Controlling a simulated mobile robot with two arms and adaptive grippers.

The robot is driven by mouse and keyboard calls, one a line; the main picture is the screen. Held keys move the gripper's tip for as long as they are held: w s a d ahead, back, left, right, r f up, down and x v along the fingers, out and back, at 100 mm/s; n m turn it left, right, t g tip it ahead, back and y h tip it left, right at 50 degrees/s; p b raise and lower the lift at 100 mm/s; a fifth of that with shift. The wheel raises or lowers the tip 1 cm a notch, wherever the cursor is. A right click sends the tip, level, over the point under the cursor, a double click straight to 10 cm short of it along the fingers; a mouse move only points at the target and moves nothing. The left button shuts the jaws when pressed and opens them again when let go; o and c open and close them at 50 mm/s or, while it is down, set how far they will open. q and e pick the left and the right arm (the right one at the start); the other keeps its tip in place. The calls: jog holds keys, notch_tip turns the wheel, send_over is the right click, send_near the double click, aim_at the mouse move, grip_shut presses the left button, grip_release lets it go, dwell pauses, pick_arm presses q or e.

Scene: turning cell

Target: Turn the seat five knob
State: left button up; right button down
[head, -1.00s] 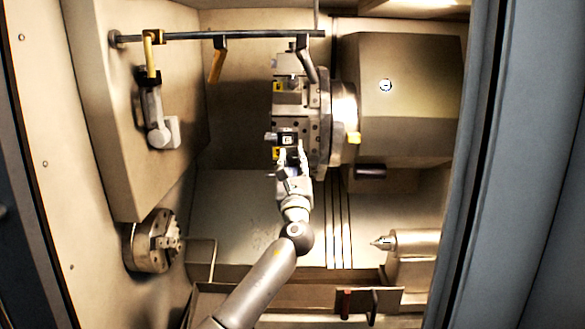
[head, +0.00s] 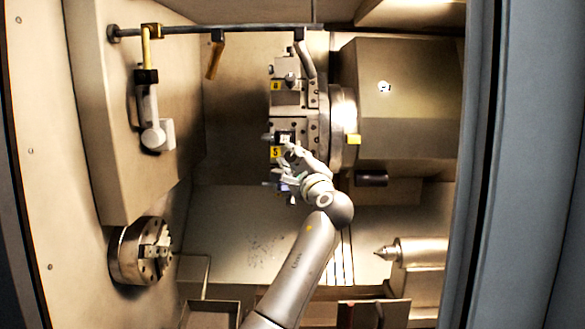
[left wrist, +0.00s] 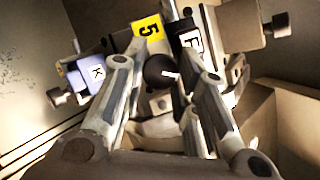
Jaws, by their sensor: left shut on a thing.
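The yellow seat label 5 (head: 276,153) is on the tool turret (head: 312,128); it also shows in the left wrist view (left wrist: 148,28). Just beside this label, a round black knob (left wrist: 160,71) with a pale line across it sits between the fingers of my left gripper (left wrist: 168,74). The gripper is shut on the knob. In the head view my left gripper (head: 288,168) is at the turret's lower front, and its fingers hide the knob there. My right gripper is not in view.
A holder marked K (left wrist: 95,72) and one marked F (left wrist: 190,40) flank the knob closely. A chuck (head: 142,252) is at lower left, a pointed tailstock (head: 410,255) at lower right. A rail (head: 215,31) runs above. The cell floor left of my arm is clear.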

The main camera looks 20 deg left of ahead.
pick_arm(q)
jog(key=n+g, duration=0.1)
jog(key=n, duration=0.1)
jog(key=shift+r+n, duration=0.1)
jog(key=shift+n, duration=0.3)
jog(key=shift+r+n+g+h, duration=0.1)
jog(key=shift+n+g+h, duration=0.4)
jog(key=shift+n, duration=1)
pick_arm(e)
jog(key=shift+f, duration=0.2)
pick_arm(q)
jog(key=o, duration=1)
jog(key=shift+w, duration=0.1)
jog(key=v, duration=1.2)
jog(key=shift+d, duration=0.15)
